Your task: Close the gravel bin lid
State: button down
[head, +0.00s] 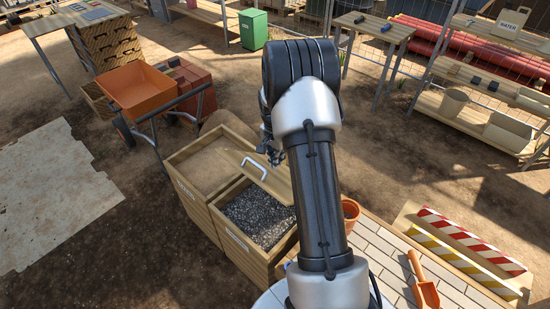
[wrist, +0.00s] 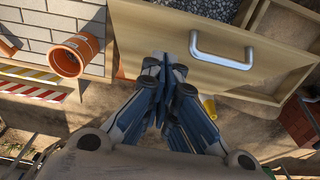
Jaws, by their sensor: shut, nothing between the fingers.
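The gravel bin (head: 243,252) is a wooden box with grey gravel (head: 258,216) showing inside. Its wooden lid (head: 275,183) stands open, tilted up at the bin's far side, with a silver bar handle (head: 254,166). In the wrist view the lid (wrist: 155,30) fills the upper middle and its handle (wrist: 222,52) is right of the fingertips. My gripper (wrist: 167,62) is shut and empty, over the lid's lower edge in that view. I cannot tell whether it touches the lid. In the head view my gripper (head: 268,152) is partly hidden behind my arm, close to the lid.
A second open wooden bin (head: 180,187) with sand adjoins on the left. An orange wheelbarrow (head: 138,88) stands behind it. An orange pot (head: 350,210) and paving with an orange scoop (head: 424,290) lie right of the gravel bin. Open dirt lies at left.

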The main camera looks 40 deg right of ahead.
send_over(273, 189)
jog(key=d, duration=0.3)
notch_tip(273, 189, down, 6)
jog(key=a+f, duration=0.2)
jog(key=shift+w+a+f+b, duration=0.1)
jog(key=shift+a+f+b, duration=0.1)
jog(key=shift+a+b, duration=0.15)
jog(key=shift+a+f, duration=0.25)
